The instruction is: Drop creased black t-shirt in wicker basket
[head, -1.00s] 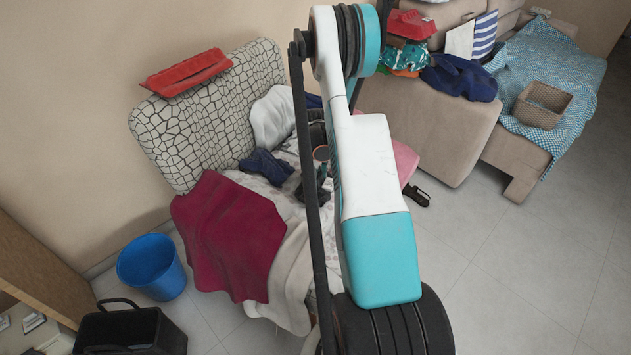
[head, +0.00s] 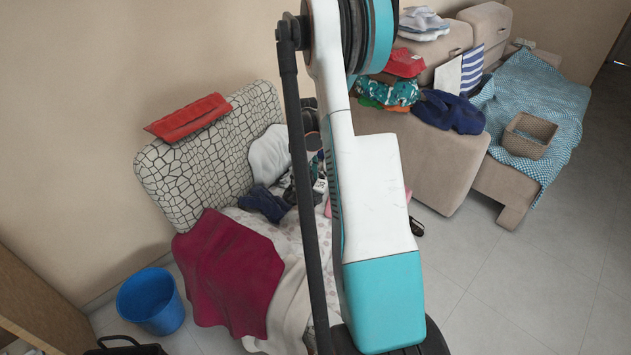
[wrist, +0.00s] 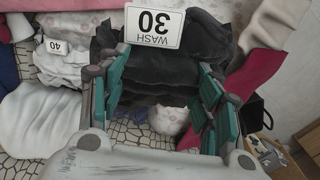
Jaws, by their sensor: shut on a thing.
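The black t-shirt (wrist: 165,68) is dark and crumpled, between the teal-padded fingers of my gripper (wrist: 162,82) in the wrist view. A white tag reading WASH 30 (wrist: 154,27) shows at the shirt. My gripper is shut on the shirt, over the patterned armchair (head: 205,150). In the head view my arm hides most of the gripper and shirt. The wicker basket (head: 542,127) stands at the far right on a blue checked cloth, well away from my gripper. Its inside looks empty.
A dark blue garment (head: 263,203), a white cloth (head: 270,155) and a crimson cloth (head: 228,265) lie on the armchair. A blue bucket (head: 150,300) stands at lower left. The tiled floor at right is clear.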

